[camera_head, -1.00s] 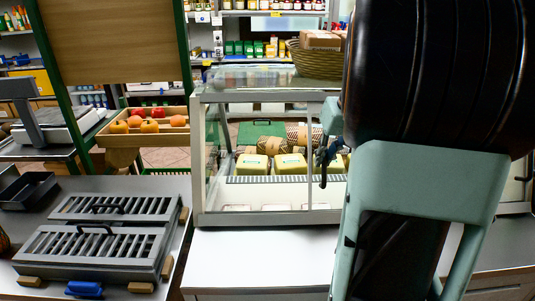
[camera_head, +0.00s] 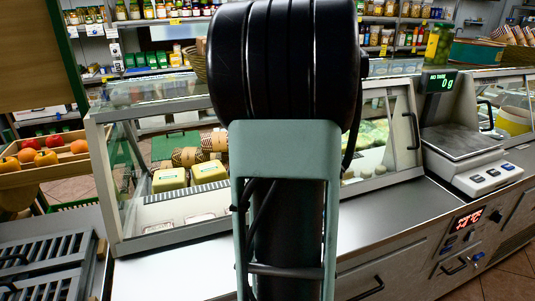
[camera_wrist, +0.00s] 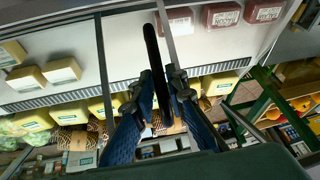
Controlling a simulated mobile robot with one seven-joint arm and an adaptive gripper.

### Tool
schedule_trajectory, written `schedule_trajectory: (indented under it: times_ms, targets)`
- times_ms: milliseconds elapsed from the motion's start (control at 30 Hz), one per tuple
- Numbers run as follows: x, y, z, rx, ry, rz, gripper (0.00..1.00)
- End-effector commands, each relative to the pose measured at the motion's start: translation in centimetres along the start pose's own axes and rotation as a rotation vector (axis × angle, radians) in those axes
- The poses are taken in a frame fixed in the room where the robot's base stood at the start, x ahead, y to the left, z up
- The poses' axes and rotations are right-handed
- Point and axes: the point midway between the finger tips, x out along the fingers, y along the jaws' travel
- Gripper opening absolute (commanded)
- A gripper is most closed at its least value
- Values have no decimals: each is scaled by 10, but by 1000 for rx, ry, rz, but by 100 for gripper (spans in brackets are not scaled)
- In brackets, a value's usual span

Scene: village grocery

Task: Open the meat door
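The glass display case (camera_head: 165,235) stands on the counter, with cheeses (camera_head: 170,180) and wrapped goods behind its panes. In the wrist view, a black upright door handle (camera_wrist: 151,45) runs between my gripper's two blue fingers, beside a grey door frame (camera_wrist: 168,35). My gripper (camera_wrist: 163,80) is closed in around this handle. Red labelled meat packs (camera_wrist: 221,15) lie behind the glass at the top of the wrist view. In the head view my arm hides the gripper and the held handle. Another black handle (camera_head: 412,130) shows on the right-hand door.
A scale (camera_head: 470,150) stands right of the case. A red-lit control panel (camera_head: 467,220) and drawer handles (camera_head: 367,288) are on the counter front. A grey slatted grill (camera_head: 45,270) and a fruit crate (camera_head: 45,165) are at left. Bare countertop (camera_head: 190,270) lies before the case.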

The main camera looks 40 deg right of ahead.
Motion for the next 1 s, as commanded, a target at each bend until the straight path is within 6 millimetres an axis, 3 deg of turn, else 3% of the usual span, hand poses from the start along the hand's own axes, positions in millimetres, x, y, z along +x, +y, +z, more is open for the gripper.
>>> schedule_trajectory:
  times_ms: [367, 467, 800, 1000]
  targets:
    - [-5, 0, 0, 0, 0, 0, 17]
    - [-18, 0, 0, -1, 1, 1, 17]
    - [-88, 0, -1, 0, 2, 2, 17]
    - [-114, 1, 0, 1, 1, 1, 17]
